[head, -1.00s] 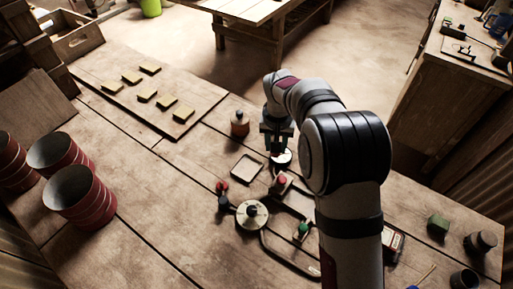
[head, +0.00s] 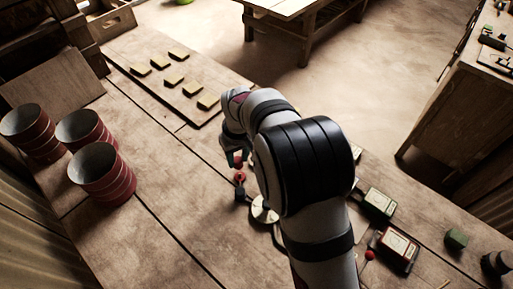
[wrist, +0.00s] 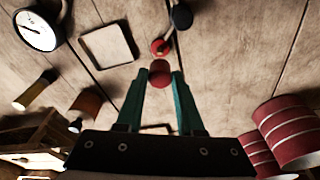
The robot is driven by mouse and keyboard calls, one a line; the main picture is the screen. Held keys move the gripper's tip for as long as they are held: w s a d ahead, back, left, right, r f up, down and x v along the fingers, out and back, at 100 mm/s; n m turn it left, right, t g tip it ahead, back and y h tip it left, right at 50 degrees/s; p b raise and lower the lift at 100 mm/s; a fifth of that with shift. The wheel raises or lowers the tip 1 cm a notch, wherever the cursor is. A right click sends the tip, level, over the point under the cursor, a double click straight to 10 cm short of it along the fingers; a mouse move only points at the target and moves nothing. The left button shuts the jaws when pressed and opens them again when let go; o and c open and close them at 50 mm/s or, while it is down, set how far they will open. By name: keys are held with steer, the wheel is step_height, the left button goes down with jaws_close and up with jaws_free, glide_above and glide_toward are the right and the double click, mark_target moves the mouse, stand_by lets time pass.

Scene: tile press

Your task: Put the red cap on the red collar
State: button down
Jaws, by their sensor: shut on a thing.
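The red cap (wrist: 160,72) is pinched between the teal fingertips of my gripper (wrist: 160,80) in the wrist view. In the head view my gripper (head: 236,157) is partly hidden by my own arm, and a bit of the red cap (head: 238,160) shows at its tips. The red collar (wrist: 159,47) lies just beyond the cap in the wrist view, next to a dark round knob (wrist: 182,17). In the head view the collar (head: 239,177) shows just in front of the gripper. The cap looks apart from the collar; the height between them is hard to tell.
Red ribbed cups (head: 103,172) stand at the left. Several yellow tiles (head: 173,80) lie on a board at the back. A square tray (wrist: 107,46) and a white dial (wrist: 37,31) show in the wrist view. A pale disc (head: 263,210) is partly behind my arm.

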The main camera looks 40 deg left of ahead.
mark_target(240, 173)
steer(key=shift+f, duration=2.4)
steer(key=shift+r, duration=0.1)
steer(key=shift+r, duration=0.7)
steer(key=shift+f, duration=1.05)
steer(key=shift+r, duration=0.65)
steer(key=shift+f, duration=1)
stand_by(0.5)
steer(key=c, duration=0.8)
jaws_free()
